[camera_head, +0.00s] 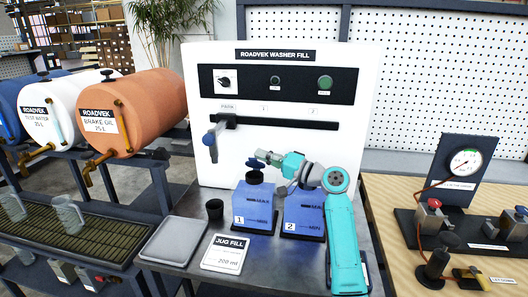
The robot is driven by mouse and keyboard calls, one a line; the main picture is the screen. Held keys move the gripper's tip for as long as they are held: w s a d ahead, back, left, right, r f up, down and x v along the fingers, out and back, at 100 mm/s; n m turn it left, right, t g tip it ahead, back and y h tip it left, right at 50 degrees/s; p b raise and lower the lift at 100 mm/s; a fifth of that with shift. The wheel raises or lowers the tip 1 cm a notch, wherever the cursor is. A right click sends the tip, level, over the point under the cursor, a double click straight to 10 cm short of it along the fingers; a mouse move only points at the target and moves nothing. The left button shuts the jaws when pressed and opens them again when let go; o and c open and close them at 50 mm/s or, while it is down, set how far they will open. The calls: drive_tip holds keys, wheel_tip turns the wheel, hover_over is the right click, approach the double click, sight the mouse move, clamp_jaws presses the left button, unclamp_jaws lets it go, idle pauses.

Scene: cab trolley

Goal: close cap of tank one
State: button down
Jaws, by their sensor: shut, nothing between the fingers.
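Tank one (251,205) is a blue box marked 1, standing on the grey table below the white panel. A black round neck or cap (255,177) is on its top. A small blue part shows just above that; I cannot tell whether it is a raised lid or part of my gripper. My gripper (265,157) is shut and empty, pointing left just above tank one's top. Whether it touches anything there cannot be told. Tank two (303,214), a blue box marked 2, stands to the right. My arm hides part of its top.
The washer fill panel (285,150) stands behind. A gauge bench is at right.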

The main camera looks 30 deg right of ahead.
drive_tip(key=shift+s+a+f, duration=0.7)
drive_tip(key=shift+s+f, duration=0.2)
drive_tip(key=shift+f, duration=0.15)
